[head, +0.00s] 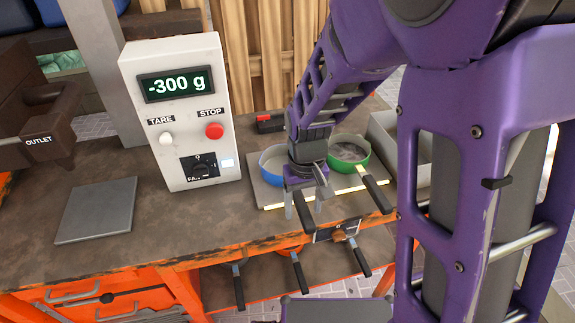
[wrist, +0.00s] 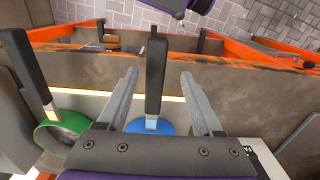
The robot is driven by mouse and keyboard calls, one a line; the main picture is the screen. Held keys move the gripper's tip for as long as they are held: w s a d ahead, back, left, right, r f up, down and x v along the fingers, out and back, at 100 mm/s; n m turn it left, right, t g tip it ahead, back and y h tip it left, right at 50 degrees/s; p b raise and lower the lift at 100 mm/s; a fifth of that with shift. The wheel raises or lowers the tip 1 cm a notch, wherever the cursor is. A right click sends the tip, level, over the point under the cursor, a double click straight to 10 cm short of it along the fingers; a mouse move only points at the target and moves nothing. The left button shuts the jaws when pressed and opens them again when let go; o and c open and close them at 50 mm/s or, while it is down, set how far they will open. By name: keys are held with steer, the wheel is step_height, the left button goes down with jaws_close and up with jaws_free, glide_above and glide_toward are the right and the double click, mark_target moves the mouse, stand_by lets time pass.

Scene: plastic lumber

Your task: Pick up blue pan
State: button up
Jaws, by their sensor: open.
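The blue pan (head: 270,173) sits on the bench, partly hidden behind my gripper in the head view. In the wrist view its blue bowl (wrist: 150,127) shows between the finger bases, mostly covered by my gripper body. Its dark handle (wrist: 156,75) points away from the bowl, toward the bench's front edge. My gripper (wrist: 160,73) is open, with one finger on each side of the handle and a visible gap on both sides. In the head view my gripper (head: 304,208) points down in front of the pan. Whether the fingers are level with the handle is unclear.
A green pan (head: 361,163) stands right beside the blue one, its handle also toward the front edge. A scale box (head: 180,110) reading -300 g and a flat grey plate (head: 97,210) are at left. Several dark handles, one of them (head: 238,286), show at the lower shelf.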

mark_target(305, 212)
steer(key=f, duration=0.4)
steer(key=shift+w+d+f, duration=0.25)
steer(key=shift+f, duration=0.05)
jaws_close()
steer(key=shift+r, duration=0.1)
